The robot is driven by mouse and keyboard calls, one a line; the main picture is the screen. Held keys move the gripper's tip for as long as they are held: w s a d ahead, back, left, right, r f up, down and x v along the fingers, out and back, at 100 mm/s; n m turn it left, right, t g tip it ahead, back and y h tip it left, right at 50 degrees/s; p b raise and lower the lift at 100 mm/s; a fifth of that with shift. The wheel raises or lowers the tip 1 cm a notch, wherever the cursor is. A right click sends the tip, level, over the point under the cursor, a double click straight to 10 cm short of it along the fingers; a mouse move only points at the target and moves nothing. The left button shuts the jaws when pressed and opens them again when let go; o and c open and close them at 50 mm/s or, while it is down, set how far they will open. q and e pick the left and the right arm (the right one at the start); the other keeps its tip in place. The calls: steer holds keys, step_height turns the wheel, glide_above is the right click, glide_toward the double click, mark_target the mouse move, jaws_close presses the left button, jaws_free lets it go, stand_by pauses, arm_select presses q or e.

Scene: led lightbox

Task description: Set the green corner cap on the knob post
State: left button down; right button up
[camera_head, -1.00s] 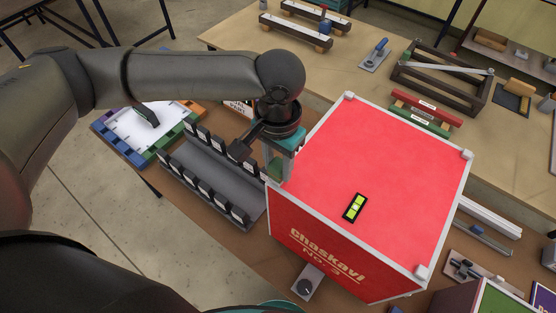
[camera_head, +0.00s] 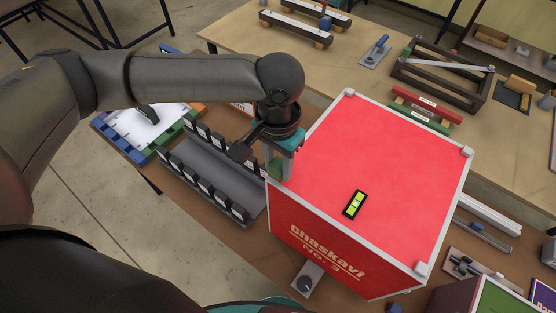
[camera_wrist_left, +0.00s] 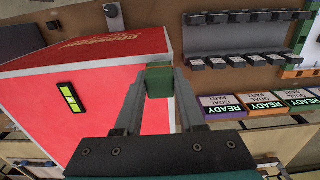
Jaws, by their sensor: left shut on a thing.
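The red lightbox (camera_head: 385,170) with white edges stands on the brown bench; pale caps show at its far (camera_head: 348,94), right (camera_head: 467,152) and near (camera_head: 421,268) top corners. My left gripper (camera_head: 280,168) points down at the left top corner, shut on the green corner cap (camera_wrist_left: 159,80). In the left wrist view the cap sits between both fingers (camera_wrist_left: 158,95), right at the box's corner edge. Whether it touches the post there cannot be told, as the gripper hides that corner. A dark knob (camera_head: 305,285) on a grey plate stands before the box's front face.
A grey rack (camera_head: 210,175) with several black clips lies left of the box. A white tray (camera_head: 150,125) with coloured edges is beyond it. A green-yellow level (camera_head: 355,204) lies on the box top. READY cards (camera_wrist_left: 255,118) show in the wrist view.

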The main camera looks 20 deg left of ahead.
arm_select(q)
steer(key=shift+f, duration=0.9)
steer(key=shift+c, duration=2.1)
jaws_free()
step_height(320, 180, up, 3)
steer(key=p, duration=0.2)
steer(key=shift+f+p, duration=0.1)
steer(key=shift+p, duration=0.3)
steer(key=shift+r, duration=2.55)
